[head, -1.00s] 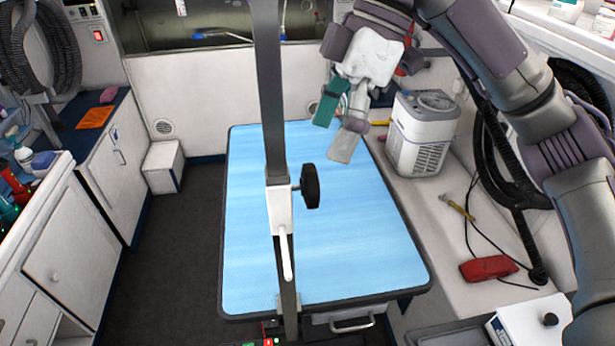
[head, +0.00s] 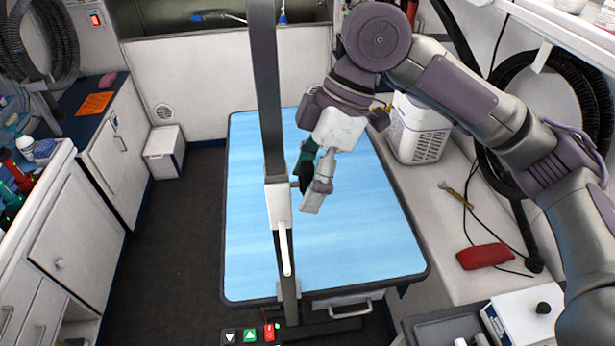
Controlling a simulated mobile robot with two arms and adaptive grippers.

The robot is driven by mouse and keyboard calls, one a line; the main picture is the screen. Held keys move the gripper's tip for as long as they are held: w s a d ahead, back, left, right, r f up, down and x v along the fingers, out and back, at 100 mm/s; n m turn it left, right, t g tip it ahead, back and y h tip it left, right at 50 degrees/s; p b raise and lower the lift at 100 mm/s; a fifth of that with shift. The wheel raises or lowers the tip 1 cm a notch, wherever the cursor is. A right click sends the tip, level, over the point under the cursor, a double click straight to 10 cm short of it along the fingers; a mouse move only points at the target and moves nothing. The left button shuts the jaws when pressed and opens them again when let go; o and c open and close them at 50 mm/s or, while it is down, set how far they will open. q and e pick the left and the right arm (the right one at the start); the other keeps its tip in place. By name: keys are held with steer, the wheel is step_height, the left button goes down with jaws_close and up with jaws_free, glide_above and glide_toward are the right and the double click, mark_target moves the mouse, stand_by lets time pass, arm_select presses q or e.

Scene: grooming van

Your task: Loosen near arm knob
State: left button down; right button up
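The near arm knob (head: 305,177) is a black knob on the right side of a white clamp block (head: 278,206), which sits on the upright grey post (head: 265,90). My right gripper (head: 312,180) is at the knob, reaching down from the upper right. Its grey finger is on the knob's right and its green finger is at the knob's upper edge. The gripper covers part of the knob, and I cannot tell whether the fingers press on it. A white lever (head: 285,255) hangs below the block. My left gripper is not in view.
The blue-topped grooming table (head: 370,240) lies behind the post, its top clear. A white ventilated unit (head: 417,130) and a red object (head: 485,256) sit on the right-hand counter. Up and down pedals (head: 250,336) are at the post's foot.

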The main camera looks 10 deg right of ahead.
steer(key=c, duration=0.5)
steer(key=shift+c, duration=0.8)
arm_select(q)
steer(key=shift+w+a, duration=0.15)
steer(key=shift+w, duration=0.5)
